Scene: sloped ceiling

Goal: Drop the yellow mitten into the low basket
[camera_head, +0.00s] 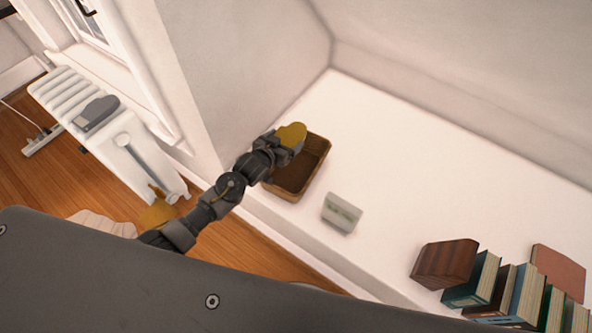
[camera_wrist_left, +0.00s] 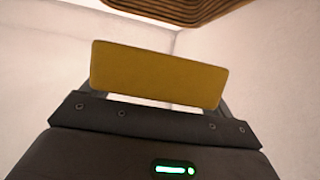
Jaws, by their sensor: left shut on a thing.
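The yellow mitten (camera_head: 292,134) is held in my left gripper (camera_head: 283,146), over the far left part of the low basket (camera_head: 318,165). The basket is brown and woven, stands on the white ledge, and is partly hidden by the gripper. In the left wrist view the mitten (camera_wrist_left: 158,74) shows as a flat yellow block between the fingers. A brown ribbed part of the basket (camera_wrist_left: 200,8) shows at the top edge there, apart from the mitten. My right gripper is not in view.
A pale box (camera_head: 342,212) sits on the ledge near the basket. A brown wooden block (camera_head: 445,263) and several books (camera_head: 525,292) stand at the lower right. A white radiator (camera_head: 110,130) is at left, with a yellow item (camera_head: 158,212) below it. The ledge's middle is clear.

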